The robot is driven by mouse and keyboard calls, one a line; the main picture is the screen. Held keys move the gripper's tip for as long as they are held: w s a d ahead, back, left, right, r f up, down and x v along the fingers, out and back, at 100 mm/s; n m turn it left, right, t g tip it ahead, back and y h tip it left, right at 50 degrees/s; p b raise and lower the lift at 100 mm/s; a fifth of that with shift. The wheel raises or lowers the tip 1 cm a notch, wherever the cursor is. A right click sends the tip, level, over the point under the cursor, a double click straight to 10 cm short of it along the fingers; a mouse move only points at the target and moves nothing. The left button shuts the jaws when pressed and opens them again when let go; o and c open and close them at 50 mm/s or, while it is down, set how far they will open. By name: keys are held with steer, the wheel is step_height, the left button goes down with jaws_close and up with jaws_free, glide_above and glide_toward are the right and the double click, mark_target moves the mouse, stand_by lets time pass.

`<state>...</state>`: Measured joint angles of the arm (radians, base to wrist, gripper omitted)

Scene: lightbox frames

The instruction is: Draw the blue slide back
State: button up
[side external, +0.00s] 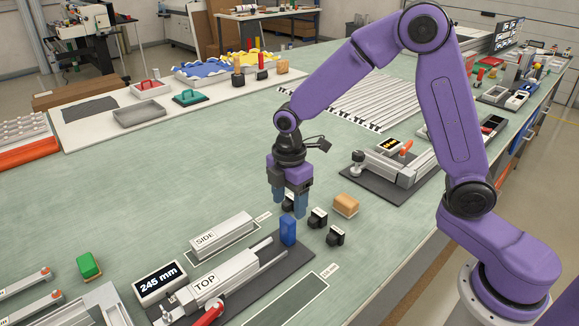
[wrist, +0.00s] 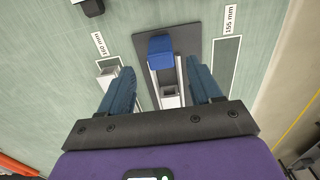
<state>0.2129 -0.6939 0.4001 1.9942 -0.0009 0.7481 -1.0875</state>
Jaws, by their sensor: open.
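The blue slide (side external: 288,230) is an upright blue block at the far end of the rail marked TOP (side external: 207,285), on a dark base plate (side external: 300,257). My gripper (side external: 288,207) is above the work, pointing down, with its two blue fingers apart and empty. In the wrist view the blue slide (wrist: 160,48) shows just beyond the fingertips, roughly centred between them; my gripper (wrist: 160,66) is open there. The fingers look apart from the slide. A display (side external: 160,284) beside the rail reads 245 mm.
A loose bar marked SIDE (side external: 222,234) lies left of the rail. Small black blocks (side external: 335,236) and a tan block (side external: 346,204) stand close to the right of the slide. A green block (side external: 88,266) is at the front left. Open green table lies to the left.

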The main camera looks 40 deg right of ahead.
mark_target(290, 217)
step_height(290, 217, up, 9)
stand_by(0.3)
steer(key=shift+s+r, duration=0.1)
steer(key=s+d+f+m, duration=0.1)
steer(key=s+d+m, duration=0.1)
steer(key=s, duration=1.1)
steer(key=s+d+f+m, duration=0.1)
steer(key=s+d+m, duration=0.2)
steer(key=s, duration=1)
steer(key=d, duration=0.2)
steer(key=shift+s+d, duration=0.3)
steer(key=shift+s, duration=0.05)
